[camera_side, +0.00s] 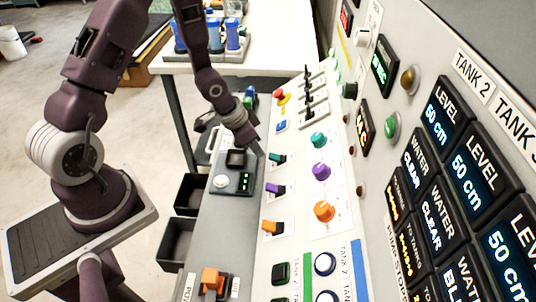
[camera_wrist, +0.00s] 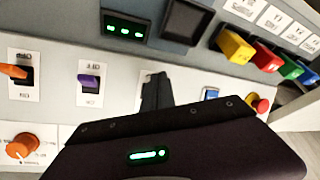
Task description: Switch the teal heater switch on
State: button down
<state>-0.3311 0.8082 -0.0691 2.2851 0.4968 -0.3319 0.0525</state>
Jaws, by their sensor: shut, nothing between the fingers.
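The teal heater switch (camera_side: 277,159) is a small rocker on a white plate on the sloping panel, top of a column above the purple switch (camera_side: 274,189) and orange switch (camera_side: 272,227). My gripper (camera_side: 259,150) is shut and empty, its tip close by the upper left of the teal switch; I cannot tell whether they touch. In the wrist view my gripper's fingers (camera_wrist: 157,92) stand over the teal switch's plate and hide the switch. The purple switch (camera_wrist: 90,84) and orange switch (camera_wrist: 15,72) show to their left there. The teal switch's on or off position is unclear.
Teal (camera_side: 318,139), purple (camera_side: 322,171) and orange (camera_side: 324,211) knobs stand right of the switches. A red emergency button (camera_side: 279,94) and blue button (camera_side: 282,126) sit above. A dark box with a green display (camera_side: 245,182) lies left of the switches.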

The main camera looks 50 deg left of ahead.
aim_at(270, 154)
jog(key=shift+f, duration=0.75)
jog(key=shift+w+d+r, duration=0.15)
jog(key=shift+w+d, duration=0.35)
jog(key=shift+w+d+r, duration=0.3)
jog(key=shift+w+d, duration=0.25)
jog(key=shift+d, duration=0.05)
jog(key=shift+w+d+r, duration=0.35)
jog(key=shift+w+d, duration=0.5)
dwell(0.4)
jog(key=shift+s+a+r, duration=0.45)
jog(key=shift+s+a, duration=0.3)
jog(key=shift+s+a+r, duration=0.45)
jog(key=shift+s+a, duration=0.3)
